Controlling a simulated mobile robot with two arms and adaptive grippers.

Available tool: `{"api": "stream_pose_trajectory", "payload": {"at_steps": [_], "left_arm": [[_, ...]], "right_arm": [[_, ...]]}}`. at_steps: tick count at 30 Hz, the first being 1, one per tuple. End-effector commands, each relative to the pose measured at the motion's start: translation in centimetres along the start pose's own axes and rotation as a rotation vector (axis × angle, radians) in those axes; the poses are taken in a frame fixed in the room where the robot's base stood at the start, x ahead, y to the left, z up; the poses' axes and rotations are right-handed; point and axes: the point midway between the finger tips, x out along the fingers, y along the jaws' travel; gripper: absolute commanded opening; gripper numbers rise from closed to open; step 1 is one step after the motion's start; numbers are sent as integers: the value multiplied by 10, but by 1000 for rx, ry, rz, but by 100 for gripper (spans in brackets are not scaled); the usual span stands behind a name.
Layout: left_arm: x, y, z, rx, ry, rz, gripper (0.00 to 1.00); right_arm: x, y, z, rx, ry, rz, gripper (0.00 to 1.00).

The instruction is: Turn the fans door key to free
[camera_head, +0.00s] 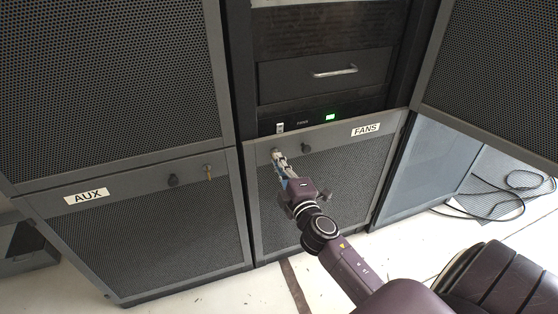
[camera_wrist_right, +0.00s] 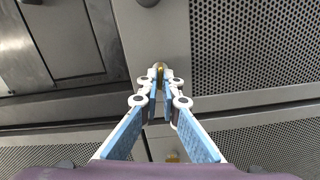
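The FANS door (camera_head: 335,190) is a dark mesh panel, and its FANS label (camera_head: 365,129) is at the upper right. My right gripper (camera_head: 279,158) reaches up to the upper left of this door and covers most of the key there. In the right wrist view, the fingers of my right gripper (camera_wrist_right: 160,76) converge at their tips around the small brass fans door key (camera_wrist_right: 159,70). The tips look closed on it. The exact angle of the key is hard to tell. My left gripper is not in view.
A dark round knob (camera_head: 306,147) is right of the key on the FANS door. The AUX door (camera_head: 140,235) to the left has its own knob (camera_head: 173,180) and brass key (camera_head: 209,172). A mesh door (camera_head: 495,70) stands at the upper right. Black cable (camera_head: 510,200) lies on the floor.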

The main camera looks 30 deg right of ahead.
Motion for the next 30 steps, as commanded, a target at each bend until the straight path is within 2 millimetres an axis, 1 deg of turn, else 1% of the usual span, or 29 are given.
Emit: {"api": "stream_pose_trajectory", "payload": {"at_steps": [6, 12, 28, 30], "left_arm": [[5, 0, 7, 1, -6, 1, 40], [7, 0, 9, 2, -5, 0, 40], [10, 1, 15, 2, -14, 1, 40], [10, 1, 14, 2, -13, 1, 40]], "right_arm": [[0, 0, -1, -120, 3, 0, 0], [0, -1, -1, -182, 3, 0, 0], [0, -2, -1, -205, 3, -1, 0], [0, -2, -1, -205, 3, -1, 10]]}}
